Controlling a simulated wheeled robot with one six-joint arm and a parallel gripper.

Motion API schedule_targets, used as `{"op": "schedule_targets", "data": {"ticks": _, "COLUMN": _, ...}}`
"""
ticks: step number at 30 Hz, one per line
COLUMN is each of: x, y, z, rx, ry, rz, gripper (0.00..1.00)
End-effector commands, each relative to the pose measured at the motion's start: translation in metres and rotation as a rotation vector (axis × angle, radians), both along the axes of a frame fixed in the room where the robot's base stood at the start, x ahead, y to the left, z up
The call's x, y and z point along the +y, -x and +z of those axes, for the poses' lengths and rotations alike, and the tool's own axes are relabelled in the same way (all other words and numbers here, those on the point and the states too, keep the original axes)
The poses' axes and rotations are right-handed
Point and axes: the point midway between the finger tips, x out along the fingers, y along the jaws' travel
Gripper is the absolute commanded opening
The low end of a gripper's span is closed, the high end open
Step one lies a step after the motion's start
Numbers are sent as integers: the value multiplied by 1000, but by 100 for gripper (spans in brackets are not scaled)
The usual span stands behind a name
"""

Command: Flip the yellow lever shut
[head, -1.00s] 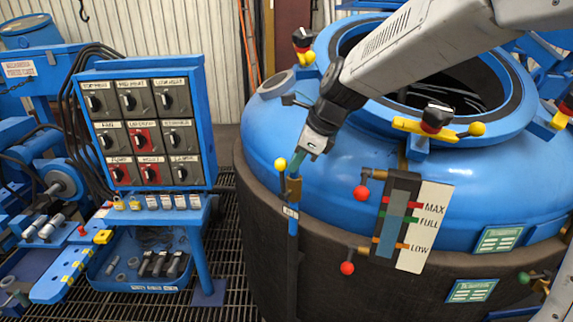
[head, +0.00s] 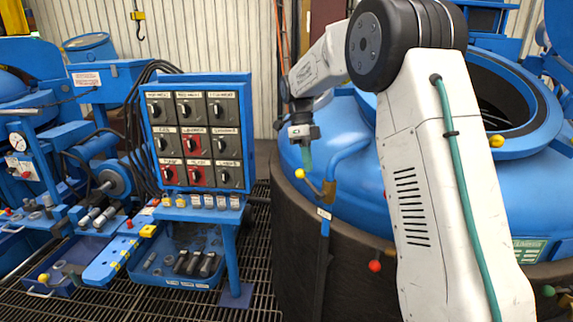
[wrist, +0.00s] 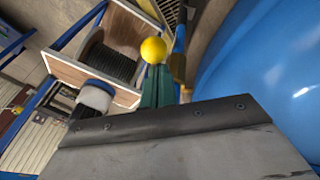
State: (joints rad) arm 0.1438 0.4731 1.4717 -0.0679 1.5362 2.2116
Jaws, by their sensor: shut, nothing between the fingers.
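The yellow lever's ball knob (head: 300,173) stands out to the left of a brass valve (head: 328,190) on a blue pipe at the tank's left side. The lever slants up and left from the valve. My gripper (head: 307,172) points down with its teal fingers shut and empty, right beside the knob. In the wrist view the yellow knob (wrist: 153,50) shows just past the tips of the teal fingers (wrist: 156,72). I cannot tell whether the fingers touch it. The brass valve (wrist: 178,68) is partly hidden behind the fingers there.
My arm crosses in front of the blue tank (head: 355,120) and hides the level gauge. A red knob (head: 375,266) shows beside my arm. A switch panel (head: 195,130) stands to the left, above a blue tray (head: 180,272) of parts. Grating floor lies between panel and tank.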

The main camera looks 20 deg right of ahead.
Motion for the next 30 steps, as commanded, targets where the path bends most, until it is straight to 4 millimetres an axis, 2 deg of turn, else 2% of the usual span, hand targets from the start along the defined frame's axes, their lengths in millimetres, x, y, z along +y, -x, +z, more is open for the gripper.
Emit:
{"op": "schedule_targets", "data": {"ticks": 1, "x": -6, "y": -3, "z": -2, "rx": -3, "ry": -1, "rz": -10, "gripper": 0}}
{"op": "schedule_targets", "data": {"ticks": 5, "x": -11, "y": -10, "z": -11, "rx": -4, "ry": -2, "rz": -19, "gripper": 0}}
{"op": "schedule_targets", "data": {"ticks": 15, "x": -5, "y": -26, "z": -32, "rx": -7, "ry": -2, "rz": -18, "gripper": 0}}
{"op": "schedule_targets", "data": {"ticks": 30, "x": 0, "y": -31, "z": -49, "rx": -4, "ry": -5, "rz": -16, "gripper": 0}}
